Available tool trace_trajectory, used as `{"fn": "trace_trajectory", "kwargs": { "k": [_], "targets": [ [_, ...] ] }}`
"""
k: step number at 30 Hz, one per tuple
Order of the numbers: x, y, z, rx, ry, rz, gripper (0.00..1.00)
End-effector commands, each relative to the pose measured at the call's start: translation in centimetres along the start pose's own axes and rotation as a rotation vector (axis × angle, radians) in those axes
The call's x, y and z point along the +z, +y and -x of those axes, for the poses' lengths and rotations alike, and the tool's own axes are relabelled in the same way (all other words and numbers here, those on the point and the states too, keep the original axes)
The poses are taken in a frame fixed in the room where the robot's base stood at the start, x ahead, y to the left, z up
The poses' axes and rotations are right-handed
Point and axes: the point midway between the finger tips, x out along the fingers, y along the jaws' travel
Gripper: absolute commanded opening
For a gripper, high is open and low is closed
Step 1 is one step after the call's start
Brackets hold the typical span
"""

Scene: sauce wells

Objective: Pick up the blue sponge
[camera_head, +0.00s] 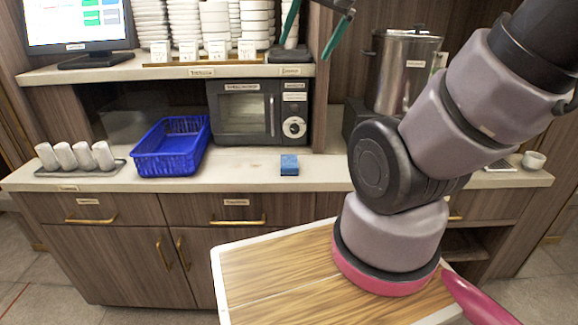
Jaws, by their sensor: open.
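The blue sponge (289,165) lies on the light counter (245,176), near its front edge and in front of the microwave. My gripper (305,47) shows at the top middle, with two dark green fingers spread apart and nothing between them. It is above the sponge in the picture and clear of it. The gripper's upper part is cut off by the top edge of the view.
A blue basket (172,148) stands left of the sponge, with a tray of white cups (76,156) further left. A microwave (258,112) sits behind the sponge under a shelf (190,72) with stacked dishes. A steel pot (404,68) stands right. The counter around the sponge is clear.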

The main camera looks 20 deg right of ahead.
Motion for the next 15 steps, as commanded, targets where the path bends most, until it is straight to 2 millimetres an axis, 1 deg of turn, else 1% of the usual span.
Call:
{"fn": "trace_trajectory", "kwargs": {
  "k": [1,5,7,11,12,14,15],
  "targets": [
    [-0.9,0.1,-1.6,0.017,-0.031,-0.003,1.0],
    [-3.1,0.4,-6.1,0.061,-0.089,-0.008,1.0],
    [-4.0,0.7,-8.8,0.087,-0.118,-0.008,1.0],
    [-5.2,1.5,-14.0,0.14,-0.171,-0.003,1.0],
    [-5.4,1.8,-15.7,0.158,-0.186,-0.001,1.0],
    [-5.6,2.4,-18.2,0.185,-0.209,0.005,1.0],
    [-5.6,2.8,-20.0,0.203,-0.225,0.01,1.0]
  ]
}}
